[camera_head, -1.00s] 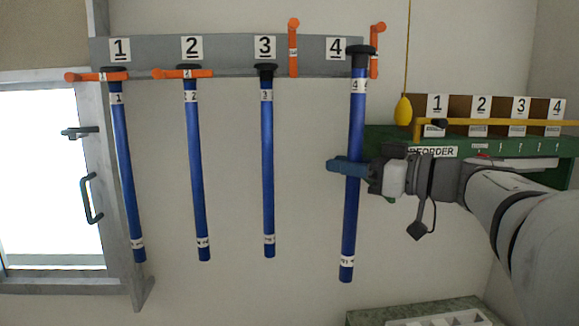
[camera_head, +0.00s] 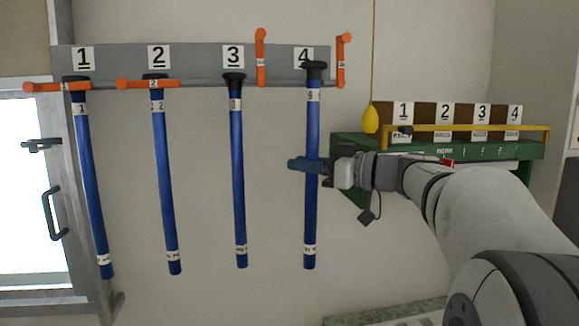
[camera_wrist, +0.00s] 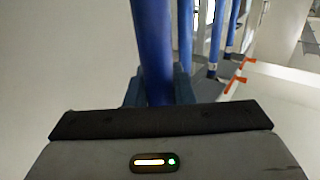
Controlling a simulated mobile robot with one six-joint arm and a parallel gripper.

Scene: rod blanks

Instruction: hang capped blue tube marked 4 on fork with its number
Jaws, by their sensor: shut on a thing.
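The capped blue tube marked 4 (camera_head: 312,130) stands upright under the number 4 plate (camera_head: 303,57), its black cap (camera_head: 314,70) overlapping the grey rail. My gripper (camera_head: 306,165) is shut on this tube a little below its middle. In the wrist view the tube (camera_wrist: 152,50) rises between my gripper's fingers (camera_wrist: 158,90). An orange latch (camera_head: 341,60) stands raised right of the cap at station 4. The fork itself is hidden behind the cap, and I cannot tell whether the cap rests on it.
Blue tubes hang at stations 1 (camera_head: 92,180), 2 (camera_head: 165,180) and 3 (camera_head: 238,170). Orange latches 1 (camera_head: 58,87) and 2 (camera_head: 148,84) lie across; latch 3 (camera_head: 261,58) is raised. A yellow pull bulb (camera_head: 370,118) and green shelf (camera_head: 350,150) are at right.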

